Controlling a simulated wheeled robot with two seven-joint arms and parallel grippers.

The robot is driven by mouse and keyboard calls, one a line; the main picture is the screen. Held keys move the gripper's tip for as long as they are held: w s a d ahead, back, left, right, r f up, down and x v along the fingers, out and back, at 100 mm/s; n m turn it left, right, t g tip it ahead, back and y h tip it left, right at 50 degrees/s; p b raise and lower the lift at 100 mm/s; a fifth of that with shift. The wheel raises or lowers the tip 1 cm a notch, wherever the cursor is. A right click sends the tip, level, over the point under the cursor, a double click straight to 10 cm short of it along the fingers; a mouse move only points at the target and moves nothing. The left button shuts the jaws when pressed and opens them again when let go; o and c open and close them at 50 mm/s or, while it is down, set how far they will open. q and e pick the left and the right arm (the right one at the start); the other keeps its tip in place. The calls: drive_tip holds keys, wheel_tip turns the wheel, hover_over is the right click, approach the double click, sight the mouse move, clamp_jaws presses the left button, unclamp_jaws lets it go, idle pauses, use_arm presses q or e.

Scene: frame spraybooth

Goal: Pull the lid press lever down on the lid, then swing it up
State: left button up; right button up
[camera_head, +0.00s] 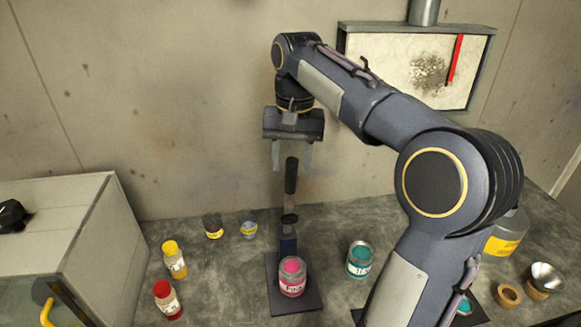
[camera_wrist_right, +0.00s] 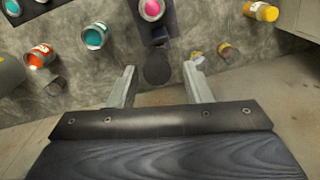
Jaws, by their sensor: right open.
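The lid press lever (camera_head: 291,176) stands upright, with a black grip at its top, rising from the press post (camera_head: 288,243) at the back of a dark base plate (camera_head: 307,300). A tin with a pink lid (camera_head: 292,277) stands on that plate, in front of the post. My right gripper (camera_head: 292,166) is open and points down, its fingers on either side of the lever's top end. In the right wrist view, the lever's dark end (camera_wrist_right: 158,68) shows between the open fingertips (camera_wrist_right: 160,74). Whether they touch it cannot be told. My left gripper is out of view.
A teal tin (camera_head: 359,260) stands right of the press. A yellow-capped bottle (camera_head: 174,260) and a red-capped bottle (camera_head: 167,299) stand left. Two small jars (camera_head: 213,226) (camera_head: 248,224) sit behind. A grey cabinet (camera_head: 75,240) fills the left. The wall is close behind.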

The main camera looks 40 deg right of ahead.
drive_tip(key=shift+f, duration=1.25)
clamp_jaws()
